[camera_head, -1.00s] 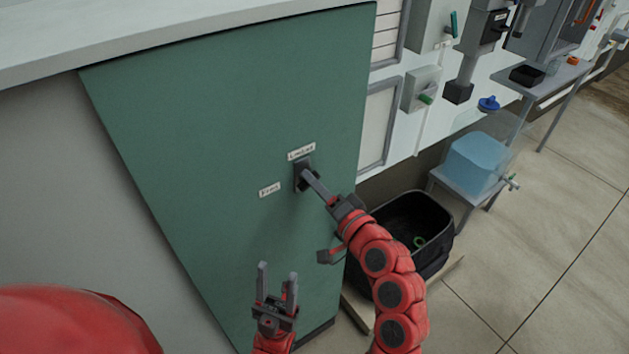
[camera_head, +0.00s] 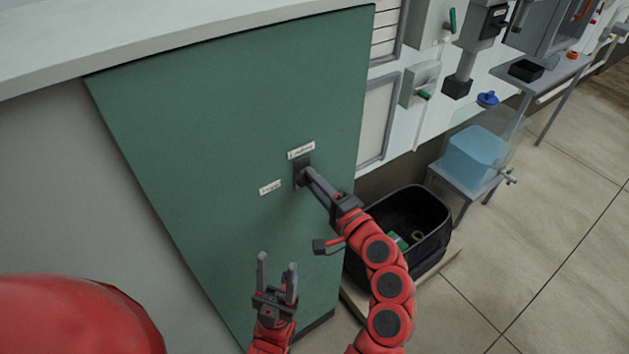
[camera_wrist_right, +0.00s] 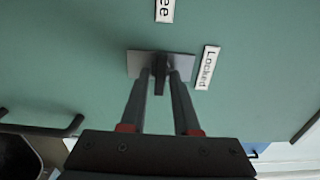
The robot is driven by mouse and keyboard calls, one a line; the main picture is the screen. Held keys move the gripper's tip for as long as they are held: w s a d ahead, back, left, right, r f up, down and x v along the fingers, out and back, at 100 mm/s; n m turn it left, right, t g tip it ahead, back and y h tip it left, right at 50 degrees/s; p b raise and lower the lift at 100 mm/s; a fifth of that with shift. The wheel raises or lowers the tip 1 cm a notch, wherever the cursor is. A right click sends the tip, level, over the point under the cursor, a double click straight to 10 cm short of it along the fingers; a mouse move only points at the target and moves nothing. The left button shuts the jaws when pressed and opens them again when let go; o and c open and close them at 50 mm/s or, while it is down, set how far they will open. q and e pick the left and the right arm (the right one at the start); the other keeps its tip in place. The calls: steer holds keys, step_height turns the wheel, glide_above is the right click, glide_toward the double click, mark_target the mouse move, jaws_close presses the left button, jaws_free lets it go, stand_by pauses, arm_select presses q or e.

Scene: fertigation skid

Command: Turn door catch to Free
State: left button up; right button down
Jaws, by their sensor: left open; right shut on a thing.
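The door catch (camera_head: 298,170) is a small dark plate with a knob on the green door (camera_head: 230,110). A "Locked" label (camera_head: 301,151) is above it and a "Free" label (camera_head: 270,187) is to its left. My right gripper (camera_head: 306,177) is shut on the catch's knob. In the right wrist view, the knob (camera_wrist_right: 159,72) is between the fingertips (camera_wrist_right: 160,80), with "Locked" (camera_wrist_right: 207,67) to the right and part of "Free" (camera_wrist_right: 164,9) above. I cannot tell which label the knob points to. My left gripper (camera_head: 277,270) is open and empty, low before the door.
A black bin (camera_head: 408,215) with green things inside stands right of the door, behind my right arm. A blue tank (camera_head: 473,155) sits on a low stand farther right. Wall boxes (camera_head: 420,83) are at the upper right. The floor at right is clear.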

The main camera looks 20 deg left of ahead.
steer(key=c, duration=0.9)
jaws_free()
steer(key=p+v, duration=0.4)
steer(key=v, duration=1.3)
steer(key=shift+s+d+f, duration=0.1)
steer(key=shift+s+d, duration=0.05)
steer(key=shift+d, duration=0.05)
